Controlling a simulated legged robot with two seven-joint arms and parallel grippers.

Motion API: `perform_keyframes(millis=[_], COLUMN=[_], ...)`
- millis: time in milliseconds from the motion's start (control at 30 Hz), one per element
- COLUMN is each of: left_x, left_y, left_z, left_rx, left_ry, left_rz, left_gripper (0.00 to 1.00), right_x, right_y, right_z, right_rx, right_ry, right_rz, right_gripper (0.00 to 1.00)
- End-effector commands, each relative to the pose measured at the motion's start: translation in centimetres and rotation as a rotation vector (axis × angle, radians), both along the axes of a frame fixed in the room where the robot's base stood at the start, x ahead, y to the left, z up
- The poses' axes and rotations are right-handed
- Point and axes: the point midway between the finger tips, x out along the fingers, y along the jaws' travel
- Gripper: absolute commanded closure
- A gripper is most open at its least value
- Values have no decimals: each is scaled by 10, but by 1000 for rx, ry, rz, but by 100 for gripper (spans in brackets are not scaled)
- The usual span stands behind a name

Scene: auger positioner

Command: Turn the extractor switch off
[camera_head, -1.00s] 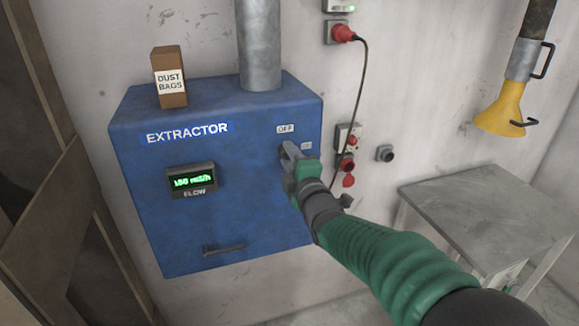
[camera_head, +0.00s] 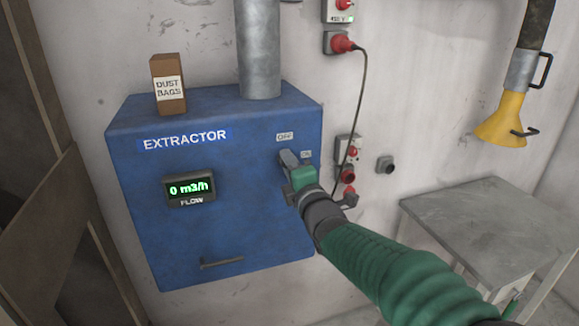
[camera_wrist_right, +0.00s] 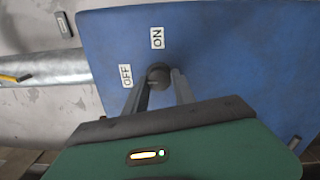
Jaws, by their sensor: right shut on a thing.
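The blue extractor box (camera_head: 240,230) hangs on the wall with a flow display (camera_head: 189,189) that reads 0 m3/h. The OFF label (camera_head: 285,137) and the ON label (camera_head: 306,154) sit near the top right of its front. My right gripper (camera_head: 290,160) is at the switch just below these labels and hides it in the head view. In the right wrist view the dark round switch knob (camera_wrist_right: 159,75) is between the two fingers, which are shut on it. The knob's exact pointing direction is hard to tell. My left gripper is not in view.
A dust bags box (camera_head: 168,85) and a grey duct (camera_head: 259,50) stand on top of the extractor. Red plugs and sockets (camera_head: 347,175) with a hanging cable are on the wall to the right. A grey table (camera_head: 480,215) stands at right below a yellow funnel (camera_head: 503,120).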

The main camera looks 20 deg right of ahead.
Motion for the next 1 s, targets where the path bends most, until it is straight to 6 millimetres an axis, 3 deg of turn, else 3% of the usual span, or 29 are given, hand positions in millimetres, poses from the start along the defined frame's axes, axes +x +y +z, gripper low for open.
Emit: perform_keyframes(millis=[33, 67, 200, 500, 633, 767, 1000], left_x=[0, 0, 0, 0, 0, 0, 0], left_y=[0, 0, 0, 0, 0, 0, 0], left_z=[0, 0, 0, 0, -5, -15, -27], left_rx=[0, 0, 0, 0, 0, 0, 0], left_ry=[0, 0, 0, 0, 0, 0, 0], left_rz=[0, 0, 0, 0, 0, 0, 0], left_gripper=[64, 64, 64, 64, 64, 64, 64], right_x=[0, 0, 0, -2, -14, -45, -117], right_y=[0, 0, 0, 0, -1, -2, -5], right_z=[2, 2, 2, 1, 0, -2, -5], right_rx=[-1, -1, -1, 1, 2, 4, 2], right_ry=[-5, -5, -4, -3, -4, -6, -6], right_rz=[0, 0, 0, 0, 0, 1, -1], right_gripper=[100, 67, 49, 48, 48, 48, 48])
